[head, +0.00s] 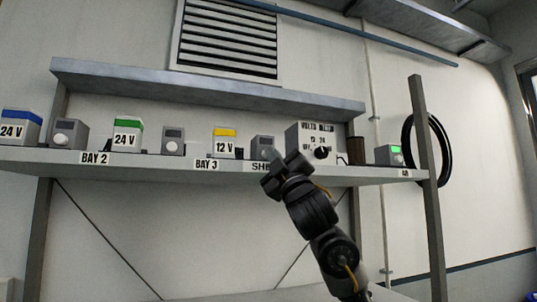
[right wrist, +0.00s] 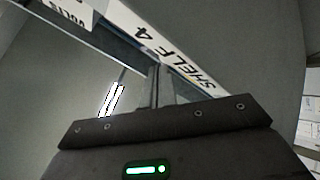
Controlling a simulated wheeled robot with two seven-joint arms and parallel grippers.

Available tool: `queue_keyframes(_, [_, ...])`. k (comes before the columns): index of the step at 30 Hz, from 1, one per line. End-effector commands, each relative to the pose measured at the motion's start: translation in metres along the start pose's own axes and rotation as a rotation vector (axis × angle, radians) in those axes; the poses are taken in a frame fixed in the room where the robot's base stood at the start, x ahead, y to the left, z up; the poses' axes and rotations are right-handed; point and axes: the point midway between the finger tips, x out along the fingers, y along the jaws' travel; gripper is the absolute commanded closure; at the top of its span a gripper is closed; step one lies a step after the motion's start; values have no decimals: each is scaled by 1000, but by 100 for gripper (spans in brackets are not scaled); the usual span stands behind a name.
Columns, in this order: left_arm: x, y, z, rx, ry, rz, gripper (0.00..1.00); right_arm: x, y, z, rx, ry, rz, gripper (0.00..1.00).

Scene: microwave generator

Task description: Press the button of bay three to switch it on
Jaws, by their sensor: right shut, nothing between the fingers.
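The BAY 3 label (head: 206,164) is on the shelf's front edge in the head view. Above it stand a grey unit with a dark window and round front part (head: 172,140) and a yellow-topped 12 V box (head: 224,144). Another grey unit (head: 263,144) stands right of the box, partly hidden by my right gripper (head: 273,156). I cannot tell which unit belongs to bay three. The right gripper is shut and empty, at the shelf's front edge near the SHELF label. Its fingers (right wrist: 160,86) show close together in the right wrist view. My left gripper is out of view.
A post (head: 424,160) stands at right. The SHELF 4 label (right wrist: 165,45) shows in the wrist view.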

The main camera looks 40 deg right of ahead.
Motion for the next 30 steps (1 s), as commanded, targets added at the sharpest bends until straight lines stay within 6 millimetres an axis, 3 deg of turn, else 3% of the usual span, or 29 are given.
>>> queue_keyframes(30, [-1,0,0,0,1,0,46,9,-7,6,0,-1,-2,100])
